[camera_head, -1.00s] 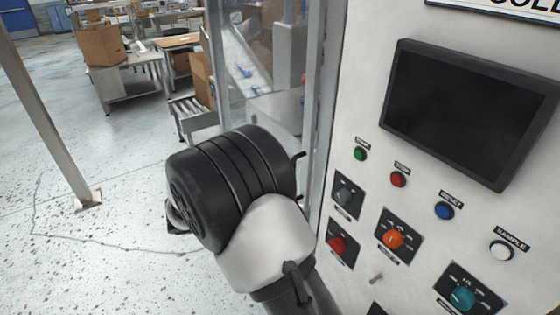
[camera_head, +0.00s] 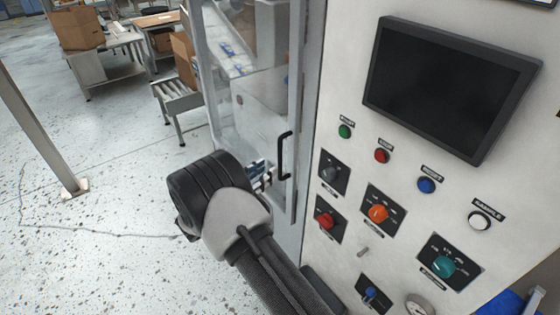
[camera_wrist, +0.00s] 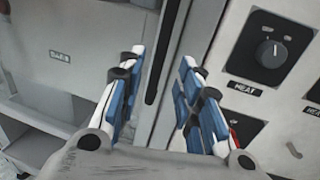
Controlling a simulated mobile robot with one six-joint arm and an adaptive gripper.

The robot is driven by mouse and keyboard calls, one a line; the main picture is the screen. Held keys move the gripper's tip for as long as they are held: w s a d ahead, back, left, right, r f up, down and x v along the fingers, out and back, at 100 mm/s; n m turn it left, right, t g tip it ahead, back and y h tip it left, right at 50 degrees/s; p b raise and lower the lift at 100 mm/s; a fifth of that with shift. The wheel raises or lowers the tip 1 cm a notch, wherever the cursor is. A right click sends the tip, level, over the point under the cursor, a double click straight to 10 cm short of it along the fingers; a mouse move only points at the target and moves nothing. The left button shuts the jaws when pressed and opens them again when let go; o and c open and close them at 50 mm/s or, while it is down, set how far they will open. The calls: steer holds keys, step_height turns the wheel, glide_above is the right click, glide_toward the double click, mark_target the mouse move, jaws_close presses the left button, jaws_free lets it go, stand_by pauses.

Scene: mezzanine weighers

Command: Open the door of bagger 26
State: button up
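The bagger's door (camera_head: 215,70) is a clear panel in a grey metal frame, left of the white control panel. It appears closed. Its black upright bar handle (camera_head: 284,156) is on the door's right side. My gripper (camera_head: 264,174) is beside the handle's lower part, just left of it. In the wrist view, my gripper (camera_wrist: 163,72) is open, with blue pads on both fingers. The dark handle bar (camera_wrist: 164,55) appears between the two fingertips, with gaps on both sides. I cannot tell how deep the handle sits between them. No bagger number is readable.
The white control panel (camera_head: 400,180) with a black screen (camera_head: 450,85), buttons and knobs stands right of the door. A steel post (camera_head: 40,130) stands at left. A roller conveyor (camera_head: 180,97) and tables with boxes are behind.

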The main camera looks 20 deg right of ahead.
glide_above(280, 179)
steer(key=shift+w+d, duration=0.15)
steer(key=shift+w, duration=0.25)
jaws_close()
stand_by(0.7)
